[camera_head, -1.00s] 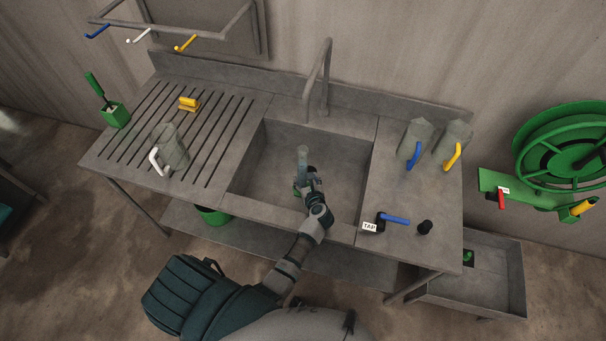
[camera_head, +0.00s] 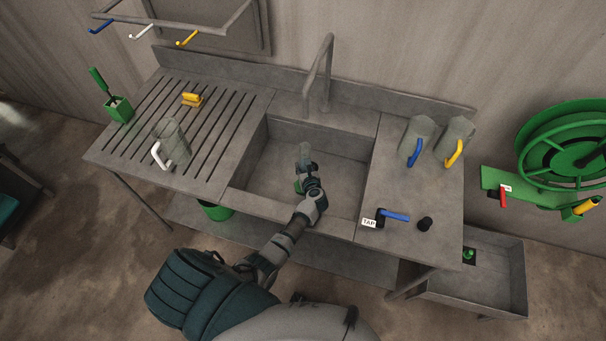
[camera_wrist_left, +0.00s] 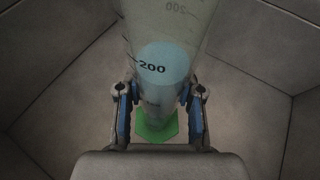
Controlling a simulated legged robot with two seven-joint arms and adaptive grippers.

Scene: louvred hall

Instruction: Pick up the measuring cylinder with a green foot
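The measuring cylinder (camera_head: 305,152) is clear and stands upright in the sink. In the left wrist view its tube (camera_wrist_left: 164,65) shows a 200 mark and pale blue liquid. Its green foot (camera_wrist_left: 157,127) shows beyond the fingers, over the sink floor; I cannot tell whether it rests there. My left gripper (camera_wrist_left: 160,95) has one blue-padded finger on each side of the tube, and both seem to touch it. In the head view my left gripper (camera_head: 311,181) partly hides the lower tube and foot. My right gripper is not in view.
The sink (camera_head: 340,180) has walls around the cylinder and a tall spout (camera_head: 325,75) behind. A tap lever (camera_head: 394,216) and two jugs (camera_head: 417,135) (camera_head: 455,140) stand at right. Another jug (camera_head: 172,145), a yellow brush (camera_head: 192,99) and a green holder (camera_head: 119,109) sit on the left drainboard.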

